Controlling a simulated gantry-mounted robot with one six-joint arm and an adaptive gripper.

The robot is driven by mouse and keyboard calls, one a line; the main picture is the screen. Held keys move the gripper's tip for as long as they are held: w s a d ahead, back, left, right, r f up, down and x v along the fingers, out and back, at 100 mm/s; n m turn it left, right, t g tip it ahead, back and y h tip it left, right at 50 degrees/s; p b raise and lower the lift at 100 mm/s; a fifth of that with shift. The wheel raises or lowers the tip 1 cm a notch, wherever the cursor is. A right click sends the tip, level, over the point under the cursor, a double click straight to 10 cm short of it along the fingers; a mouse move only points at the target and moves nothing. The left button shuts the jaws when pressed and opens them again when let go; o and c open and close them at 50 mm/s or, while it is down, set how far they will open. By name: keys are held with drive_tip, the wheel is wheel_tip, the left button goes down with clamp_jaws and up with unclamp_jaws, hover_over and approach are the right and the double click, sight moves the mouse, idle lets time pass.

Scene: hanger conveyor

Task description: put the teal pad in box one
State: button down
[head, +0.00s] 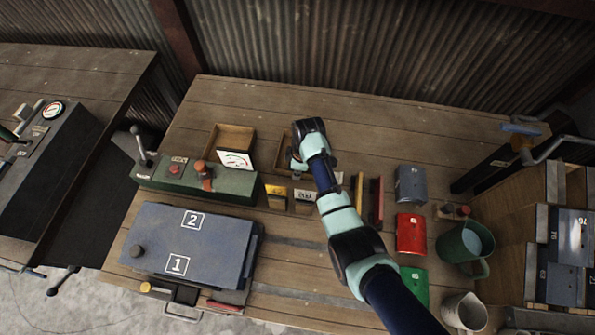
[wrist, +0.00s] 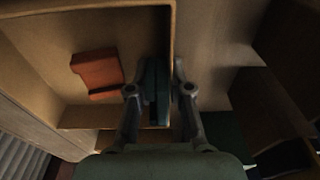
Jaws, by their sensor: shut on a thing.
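The dark teal pad (wrist: 153,88) stands on edge between the fingers of my gripper (wrist: 157,92) in the wrist view. My gripper is shut on it. The pad is close along the inner side of a wooden box wall (wrist: 173,30); I cannot tell whether that wall is also between the fingers. An orange-red block (wrist: 97,73) lies in the same box, left of the pad. In the head view my gripper (head: 299,165) is over the wooden boxes at the bench's back middle, and my arm hides much of them. The pad is not discernible there, and no box reads clearly as one.
A wooden box (head: 234,134) with a white gauge card stands left of my gripper. A green control panel (head: 195,178) and a grey plate marked 1 and 2 (head: 190,243) are left.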

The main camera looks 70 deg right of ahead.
drive_tip(key=c, duration=0.6)
unclamp_jaws()
drive_tip(key=shift+r, duration=0.1)
drive_tip(key=r+p, duration=0.1)
drive_tip(key=r, duration=0.3)
drive_tip(key=s+r+p, duration=0.1)
drive_tip(key=r, duration=0.3)
drive_tip(key=r+p, duration=0.2)
drive_tip(key=r, duration=0.2)
drive_tip(key=shift+s+d, duration=0.2)
drive_tip(key=shift+f, duration=0.1)
